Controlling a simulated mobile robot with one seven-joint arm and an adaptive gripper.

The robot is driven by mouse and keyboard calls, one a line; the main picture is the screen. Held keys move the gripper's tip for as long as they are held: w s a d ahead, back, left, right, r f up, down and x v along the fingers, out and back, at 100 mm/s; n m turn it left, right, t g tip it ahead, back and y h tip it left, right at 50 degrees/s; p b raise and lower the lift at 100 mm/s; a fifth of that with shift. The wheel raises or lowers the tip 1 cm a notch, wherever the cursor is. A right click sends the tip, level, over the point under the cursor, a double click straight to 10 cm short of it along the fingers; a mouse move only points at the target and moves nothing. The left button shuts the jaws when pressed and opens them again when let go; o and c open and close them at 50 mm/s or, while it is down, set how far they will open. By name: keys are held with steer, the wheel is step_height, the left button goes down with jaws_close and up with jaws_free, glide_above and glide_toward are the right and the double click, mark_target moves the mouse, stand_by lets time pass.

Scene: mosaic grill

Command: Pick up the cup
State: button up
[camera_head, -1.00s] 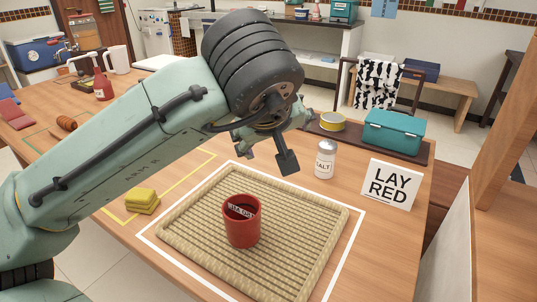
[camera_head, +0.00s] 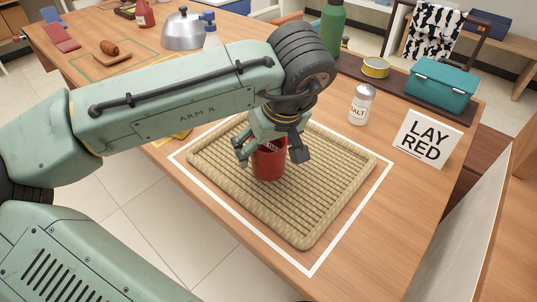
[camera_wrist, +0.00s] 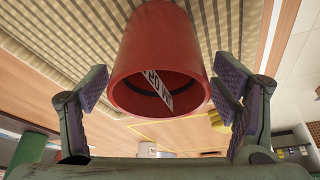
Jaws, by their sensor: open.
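The red cup (camera_head: 268,164) stands upright on the woven tan mat (camera_head: 325,200). In the wrist view the red cup (camera_wrist: 160,45) fills the middle, its open rim facing my gripper, with a label with dark lettering inside. My gripper (camera_head: 272,154) is open at the cup in the head view, one finger on each side of it. In the wrist view the two padded fingers of my gripper (camera_wrist: 160,88) are spread left and right of the rim, with a gap on each side. The gripper hides the cup's top in the head view.
A salt shaker (camera_head: 361,104) and a "LAY RED" sign (camera_head: 427,138) stand right of the mat. A teal box (camera_head: 442,87) and a yellow tin (camera_head: 376,68) sit behind them. A green bottle (camera_head: 332,28) and a kettle (camera_head: 184,30) stand farther back. The mat's front right is clear.

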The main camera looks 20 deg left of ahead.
steer(key=shift+x, duration=1)
steer(key=c, duration=1.4)
